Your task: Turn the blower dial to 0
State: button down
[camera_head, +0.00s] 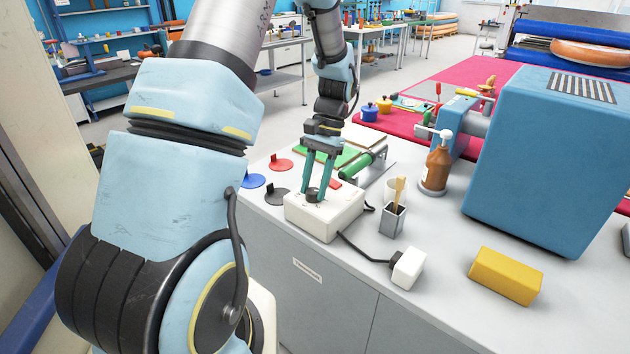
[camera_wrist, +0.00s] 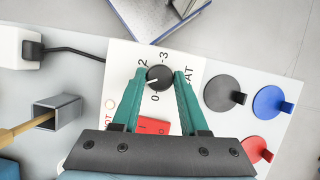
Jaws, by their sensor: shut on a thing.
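The white blower control box (camera_head: 340,217) sits on the grey counter. Its top also shows in the wrist view (camera_wrist: 121,58). The round black dial (camera_wrist: 159,75) is on it, with printed numbers 0, 2 and 3 around it. The dial's white mark points left, between the 2 and the 0. My gripper (camera_head: 314,194), with teal fingers, points down onto the box. In the wrist view my gripper (camera_wrist: 160,74) has one fingertip on each side of the dial and is shut on it. In the head view the fingers mostly hide the dial.
A red switch (camera_wrist: 153,125) lies between my fingers on the box. Black (camera_wrist: 224,93), blue (camera_wrist: 268,102) and red (camera_wrist: 254,148) discs lie beside the box. A grey holder (camera_head: 393,221), a brown bottle (camera_head: 436,170) and a yellow block (camera_head: 505,276) stand on the counter.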

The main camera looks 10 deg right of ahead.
jog(key=n+h, duration=0.1)
jog(key=n, duration=0.2)
jog(key=n+g+h+p, duration=0.1)
jog(key=n, duration=0.2)
jog(key=shift+w+a, duration=0.1)
jog(key=shift+a, duration=0.1)
jog(key=n+h, duration=0.1)
jog(key=n, duration=0.2)
jog(key=n+h, duration=0.1)
jog(key=n, duration=0.2)
jog(key=shift+a+h+p, duration=0.1)
jog(key=shift+h+p, duration=0.2)
jog(key=shift+p, duration=0.1)
jog(key=shift+c, duration=2.2)
grip_release()
jog(key=shift+t, duration=0.3)
